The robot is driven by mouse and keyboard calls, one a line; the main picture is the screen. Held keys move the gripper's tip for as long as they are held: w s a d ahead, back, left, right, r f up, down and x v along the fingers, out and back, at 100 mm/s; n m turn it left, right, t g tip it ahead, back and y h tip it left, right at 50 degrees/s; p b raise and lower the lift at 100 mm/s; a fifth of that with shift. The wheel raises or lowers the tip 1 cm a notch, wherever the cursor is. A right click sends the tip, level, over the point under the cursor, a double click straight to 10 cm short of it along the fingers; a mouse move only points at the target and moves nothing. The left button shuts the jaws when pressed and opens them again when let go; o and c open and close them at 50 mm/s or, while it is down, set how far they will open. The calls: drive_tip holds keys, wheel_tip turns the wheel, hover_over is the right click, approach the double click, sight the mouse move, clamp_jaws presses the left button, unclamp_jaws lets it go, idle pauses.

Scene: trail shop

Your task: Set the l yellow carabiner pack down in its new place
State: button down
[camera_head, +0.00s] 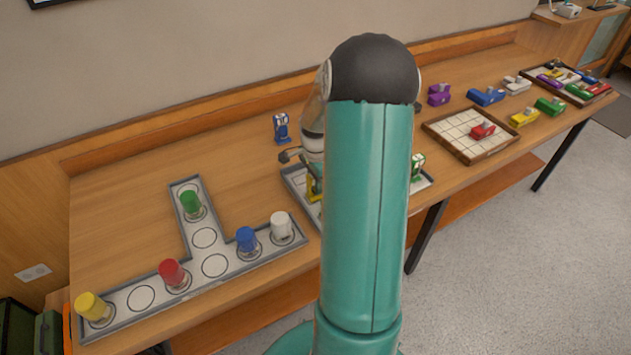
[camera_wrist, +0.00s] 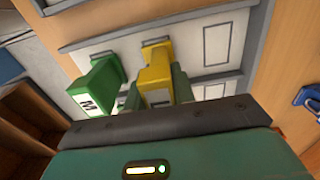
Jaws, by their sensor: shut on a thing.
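The yellow carabiner pack (camera_wrist: 155,76) is between the fingers of my gripper (camera_wrist: 157,92) in the wrist view, upright over or on the grey-rimmed white tray (camera_wrist: 215,75). A small part of the yellow pack (camera_head: 314,192) shows left of my arm in the head view, at the tray's left part (camera_head: 296,178). My gripper is shut on the pack. I cannot tell whether its base touches the tray. A green pack marked M (camera_wrist: 96,84) stands close beside it. Outlined slots to the right in the wrist view are empty. The yellow pack's size mark is hidden.
My arm hides most of the tray in the head view. A blue pack (camera_head: 282,127) stands on the table behind it. A T-shaped tray (camera_head: 232,262) with coloured cups lies to the left.

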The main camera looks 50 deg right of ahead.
drive_tip(key=shift+f, duration=0.1)
drive_tip(key=c, duration=1.2)
unclamp_jaws()
drive_tip(key=shift+o, duration=0.2)
wheel_tip(320, 180, up, 12)
drive_tip(key=shift+r, duration=0.2)
drive_tip(key=s+a+r+n+t+h, duration=0.1)
drive_tip(key=a+r+n, duration=0.4)
drive_tip(key=a, duration=0.5)
drive_tip(key=a+r+n+t, duration=0.1)
drive_tip(key=a+r+n, duration=0.45)
drive_tip(key=a, duration=0.35)
drive_tip(key=s+a+r+n+t, duration=0.1)
drive_tip(key=s+a+n, duration=0.4)
drive_tip(key=a, duration=0.2)
drive_tip(key=s+a+r+n+t+y, duration=0.1)
drive_tip(key=s+a+n+t, duration=0.1)
drive_tip(key=s+a+n, duration=0.3)
drive_tip(key=a+n, duration=0.1)
drive_tip(key=a, duration=0.2)
drive_tip(key=shift+s+r+t, duration=0.3)
drive_tip(key=shift+s+r, duration=0.05)
